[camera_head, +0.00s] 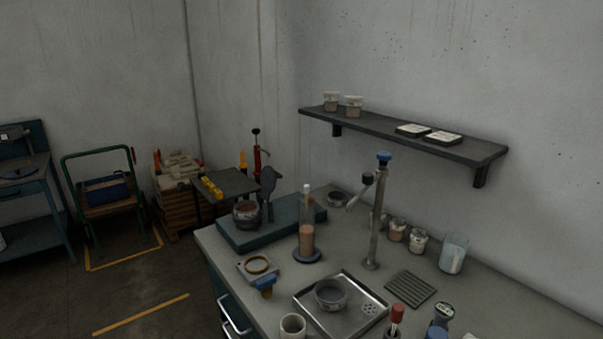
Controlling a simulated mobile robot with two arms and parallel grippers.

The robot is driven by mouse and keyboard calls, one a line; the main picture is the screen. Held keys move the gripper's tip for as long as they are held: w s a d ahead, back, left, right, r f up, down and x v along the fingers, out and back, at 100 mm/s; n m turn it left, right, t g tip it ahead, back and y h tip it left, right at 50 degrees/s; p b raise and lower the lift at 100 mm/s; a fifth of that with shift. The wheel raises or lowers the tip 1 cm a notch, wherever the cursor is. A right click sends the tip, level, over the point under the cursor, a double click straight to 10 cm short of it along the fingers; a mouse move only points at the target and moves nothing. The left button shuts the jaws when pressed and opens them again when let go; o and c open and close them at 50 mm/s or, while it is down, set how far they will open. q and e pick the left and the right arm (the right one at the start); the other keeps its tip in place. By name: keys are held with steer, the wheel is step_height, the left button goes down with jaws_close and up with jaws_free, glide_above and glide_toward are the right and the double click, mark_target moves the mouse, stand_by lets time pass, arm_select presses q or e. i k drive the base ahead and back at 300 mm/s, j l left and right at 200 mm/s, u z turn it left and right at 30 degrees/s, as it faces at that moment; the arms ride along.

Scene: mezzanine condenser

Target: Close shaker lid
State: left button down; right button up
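A low teal block-like base (288,220) stands at the back left of the workbench, and I take it to be the shaker. A round dark pot (247,213) sits on its left part. A flat dark plate (236,181) with a yellow bar (211,187) shows above and behind the pot. It may be the lid, raised clear of the pot, but I cannot tell how it is joined to the base. A dark upright paddle-shaped part (268,184) stands beside the plate. Neither of my grippers is in view.
On the workbench (335,262) are a bottle (307,230), a metal post (375,220), a tray (342,307) holding a dish, a grate (411,288) and several jars. A wall shelf (405,133) hangs above. A green cart (104,195) stands on the floor left.

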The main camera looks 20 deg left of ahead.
mark_target(269, 176)
steer(key=i+j+z, duration=0.1)
steer(key=j+z, duration=0.15)
steer(key=j, duration=0.15)
steer(key=i+j+z, duration=0.2)
steer(key=j, duration=0.2)
steer(key=j+z, duration=0.25)
steer(key=j, duration=0.15)
